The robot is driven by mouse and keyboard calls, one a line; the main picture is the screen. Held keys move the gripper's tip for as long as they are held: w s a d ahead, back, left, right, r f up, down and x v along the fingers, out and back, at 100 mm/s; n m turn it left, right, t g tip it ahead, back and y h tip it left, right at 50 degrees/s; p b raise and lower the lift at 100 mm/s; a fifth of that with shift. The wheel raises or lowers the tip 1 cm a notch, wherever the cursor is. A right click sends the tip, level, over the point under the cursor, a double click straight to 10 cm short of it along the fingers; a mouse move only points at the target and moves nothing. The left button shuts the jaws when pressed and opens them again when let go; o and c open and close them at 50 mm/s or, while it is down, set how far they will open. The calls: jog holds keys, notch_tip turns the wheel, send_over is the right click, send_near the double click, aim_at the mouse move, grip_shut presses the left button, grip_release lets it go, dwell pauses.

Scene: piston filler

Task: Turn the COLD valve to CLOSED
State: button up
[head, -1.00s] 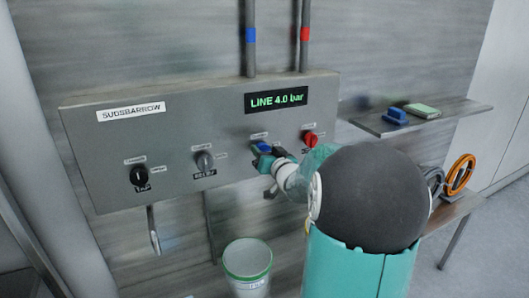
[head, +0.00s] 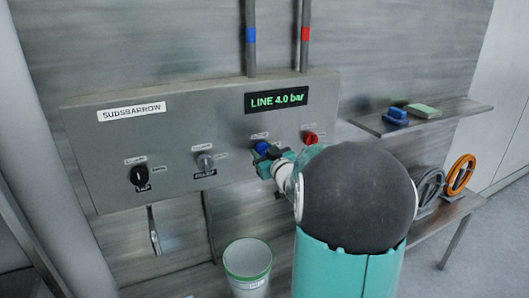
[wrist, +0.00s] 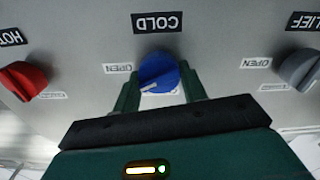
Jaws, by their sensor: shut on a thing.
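The COLD valve is a blue knob (head: 262,147) on the grey panel. It also shows in the wrist view (wrist: 160,68), which is upside down, with a COLD sign beside it. My gripper (wrist: 160,84) is shut on the knob, one dark green finger on each side. In the head view my gripper (head: 269,156) reaches the knob from the lower right. A white pointer mark on the knob slants to the lower left in the wrist view. An OPEN label (wrist: 118,68) is left of the knob. Another label below it is partly hidden, its text unreadable.
The red HOT knob (wrist: 24,79) and grey RELIEF knob (wrist: 300,67) flank the valve. A black knob (head: 138,175) is farther left. The display (head: 276,100) reads LINE 4.0 bar. A bin (head: 247,262) stands below; shelves (head: 440,115) are at the right.

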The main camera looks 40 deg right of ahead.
jog(key=n, duration=0.6)
jog(key=shift+a+f+n, duration=0.1)
jog(key=shift+n, duration=0.2)
jog(key=n, duration=0.6)
jog(key=shift+f, duration=0.1)
jog(key=shift+n, duration=0.3)
jog(key=o, duration=1)
jog(key=v, duration=1.3)
jog(key=shift+s+a, duration=0.15)
jog(key=shift+s, duration=0.2)
